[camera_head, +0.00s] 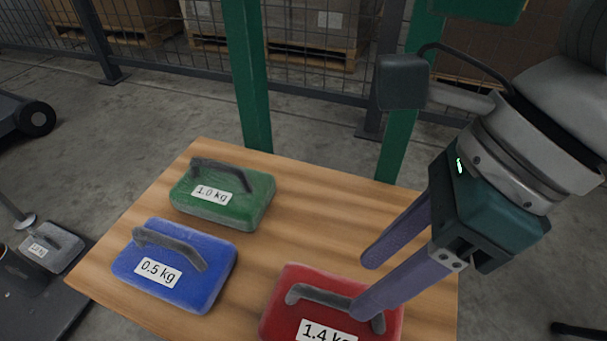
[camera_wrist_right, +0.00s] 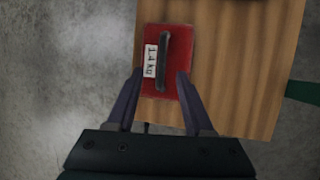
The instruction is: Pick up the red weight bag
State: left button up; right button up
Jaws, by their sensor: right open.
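The red weight bag (camera_head: 285,313), labelled 1.4 kg, lies on the wooden table (camera_head: 320,220) at its front edge, with a dark strap handle on top. In the right wrist view the red bag (camera_wrist_right: 179,82) lies ahead of the fingers, its handle running lengthwise between their lines. My right gripper (camera_head: 366,285) is open and empty, its two purple fingers pointing down toward the bag. In the head view one fingertip overlaps the handle's right end; I cannot tell whether they touch. In the right wrist view the gripper (camera_wrist_right: 161,80) straddles the bag's near part. My left gripper is out of view.
A blue bag (camera_head: 205,285) marked 0.5 kg and a green bag (camera_head: 240,211) marked 1.0 kg lie left on the table. Green posts (camera_head: 248,80) stand behind the table. A grey bag (camera_head: 62,258) sits on a dark low platform at lower left.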

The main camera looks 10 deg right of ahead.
aim_at(339, 299)
jog(key=b+x, duration=0.3)
jog(key=x, duration=0.2)
jog(key=shift+w+d+b, duration=0.1)
jog(key=shift+w+b, duration=0.05)
jog(key=shift+b, duration=0.25)
jog(key=shift+r, duration=0.15)
jog(key=shift+c, duration=0.3)
grip_shut()
dwell(0.3)
jog(key=shift+r, duration=0.1)
